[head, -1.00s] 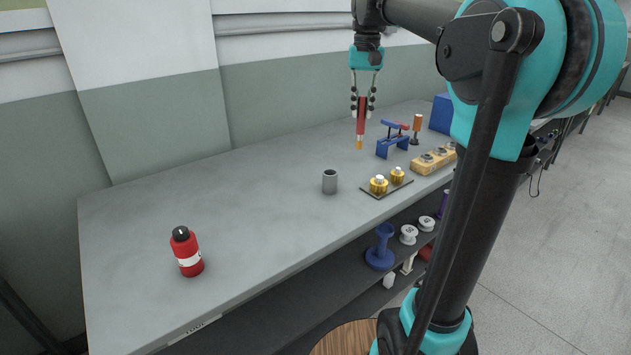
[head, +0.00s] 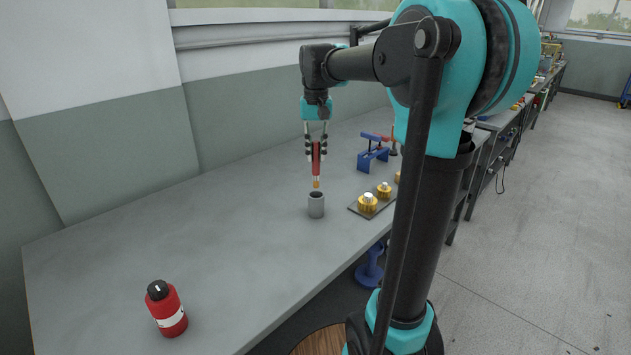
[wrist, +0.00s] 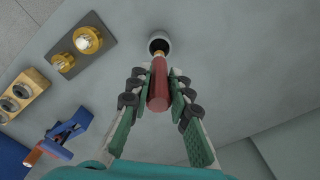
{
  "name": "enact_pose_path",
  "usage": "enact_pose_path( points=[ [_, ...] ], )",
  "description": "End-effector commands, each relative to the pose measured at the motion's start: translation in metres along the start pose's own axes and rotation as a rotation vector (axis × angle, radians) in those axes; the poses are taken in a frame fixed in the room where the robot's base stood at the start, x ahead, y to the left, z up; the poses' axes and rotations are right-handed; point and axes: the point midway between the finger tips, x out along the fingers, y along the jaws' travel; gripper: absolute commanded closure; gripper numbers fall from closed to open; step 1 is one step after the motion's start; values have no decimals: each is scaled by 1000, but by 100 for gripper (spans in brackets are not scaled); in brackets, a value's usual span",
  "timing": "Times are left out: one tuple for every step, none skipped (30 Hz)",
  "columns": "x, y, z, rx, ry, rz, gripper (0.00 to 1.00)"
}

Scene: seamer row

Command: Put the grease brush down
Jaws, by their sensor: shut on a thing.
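My gripper (head: 316,148) is shut on the red handle of the grease brush (head: 316,160), which hangs upright with its yellowish tip down. The tip is just above or beside the rim of a small grey cup (head: 317,207) on the bench. In the wrist view the brush (wrist: 158,84) lies between the fingers of my gripper (wrist: 158,90), and the dark mouth of the cup (wrist: 159,43) shows just beyond its tip. I cannot tell whether the tip is inside the rim.
A dark plate (head: 356,209) with brass-coloured parts lies right of the cup. A blue clamp-like fixture (head: 372,157) stands behind it. A red bottle (head: 166,308) stands at the front left of the grey bench (head: 230,240). The bench between bottle and cup is clear.

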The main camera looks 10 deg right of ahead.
Motion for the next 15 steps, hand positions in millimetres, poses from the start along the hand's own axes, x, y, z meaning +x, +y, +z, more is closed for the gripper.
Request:
enact_pose_path(
  points=[
    [12,0,0,0,0,0,100],
    [19,0,0,0,0,0,100],
    [27,0,0,0,0,0,100],
    [32,0,0,0,0,0,100],
    [37,0,0,0,0,0,100],
    [43,0,0,0,0,0,100],
    [46,0,0,0,0,0,100],
    [49,0,0,0,0,0,100],
    [51,0,0,0,0,0,100],
    [53,0,0,0,0,0,100],
    [55,0,0,0,0,0,100],
    [58,0,0,0,0,0,100],
    [61,0,0,0,0,0,100],
    [65,0,0,0,0,0,100],
    [71,0,0,0,0,0,100]
  ],
)
